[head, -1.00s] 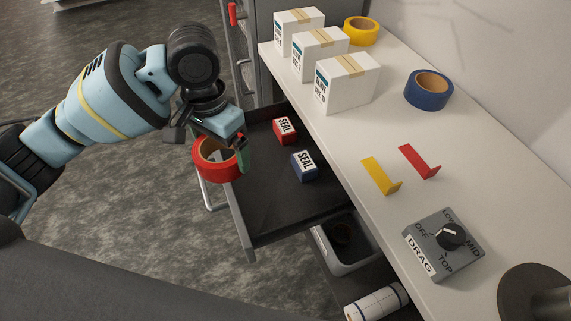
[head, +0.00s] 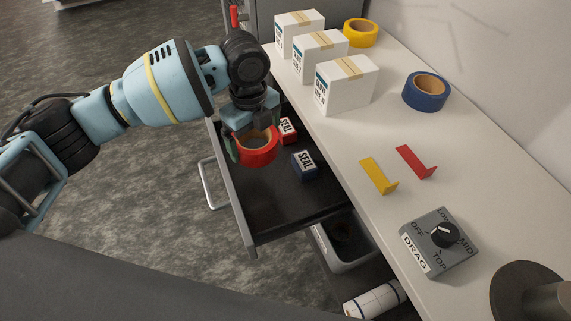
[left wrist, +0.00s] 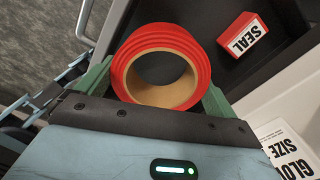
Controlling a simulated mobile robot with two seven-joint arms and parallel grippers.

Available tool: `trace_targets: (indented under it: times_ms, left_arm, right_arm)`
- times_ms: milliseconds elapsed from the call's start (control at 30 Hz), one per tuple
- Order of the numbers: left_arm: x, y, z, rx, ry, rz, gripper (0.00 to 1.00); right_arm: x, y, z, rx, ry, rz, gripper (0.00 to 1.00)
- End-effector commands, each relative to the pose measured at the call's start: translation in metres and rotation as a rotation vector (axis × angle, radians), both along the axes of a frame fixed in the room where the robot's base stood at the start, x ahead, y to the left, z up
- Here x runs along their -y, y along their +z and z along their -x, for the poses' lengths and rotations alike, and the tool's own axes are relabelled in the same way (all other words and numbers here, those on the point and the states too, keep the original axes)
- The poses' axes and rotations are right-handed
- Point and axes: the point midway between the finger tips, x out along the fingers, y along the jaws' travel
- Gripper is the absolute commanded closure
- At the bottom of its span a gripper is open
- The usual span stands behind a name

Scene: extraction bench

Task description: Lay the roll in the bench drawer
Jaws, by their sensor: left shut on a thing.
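My left gripper (head: 252,138) is shut on a red tape roll (head: 261,155). In the head view the roll shows over the open bench drawer (head: 262,205), towards its left side. In the left wrist view the red roll (left wrist: 160,45) sits between the green fingers (left wrist: 155,95), its cardboard core facing the camera. The dark drawer holds a red SEAL box (head: 289,130) and a blue SEAL box (head: 304,163), to the right of the roll in the head view. How high the roll is above the drawer floor I cannot tell. My right gripper is not in view.
On the white bench (head: 400,125) stand several white boxes (head: 345,88), a yellow roll (head: 360,33), a blue roll (head: 427,92), two small brackets and a DRAG dial box (head: 438,240). A grey bin (head: 345,255) sits below the drawer. The drawer's front half is bare.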

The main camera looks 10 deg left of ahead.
Motion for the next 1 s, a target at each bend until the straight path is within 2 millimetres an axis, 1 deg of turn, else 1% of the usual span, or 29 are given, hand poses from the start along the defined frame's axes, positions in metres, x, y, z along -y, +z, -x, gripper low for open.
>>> trace_targets:
  times_ms: [133, 367, 467, 600, 700, 933, 1000]
  left_arm:
    - [0.002, -0.001, -0.004, 0.005, -0.098, -0.003, 0.32]
    - [0.002, -0.004, -0.005, 0.004, -0.125, -0.004, 0.32]
    - [0.001, -0.015, -0.004, 0.003, -0.124, -0.005, 0.32]
    - [0.001, -0.038, -0.004, 0.001, -0.124, -0.005, 0.32]
    - [0.001, -0.049, -0.004, 0.003, -0.124, -0.004, 0.32]
    - [0.001, -0.054, -0.005, 0.005, -0.123, -0.004, 0.32]
    - [0.001, -0.061, -0.004, 0.004, -0.123, -0.005, 0.32]
  right_arm:
    - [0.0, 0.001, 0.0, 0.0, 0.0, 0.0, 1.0]
    - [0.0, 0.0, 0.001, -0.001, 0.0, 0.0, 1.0]
    - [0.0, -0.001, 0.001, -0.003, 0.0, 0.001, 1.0]
    - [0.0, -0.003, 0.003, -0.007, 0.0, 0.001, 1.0]
    - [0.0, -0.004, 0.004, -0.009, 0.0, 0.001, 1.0]
    - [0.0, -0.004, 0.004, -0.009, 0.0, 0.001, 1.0]
    - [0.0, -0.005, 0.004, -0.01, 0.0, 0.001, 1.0]
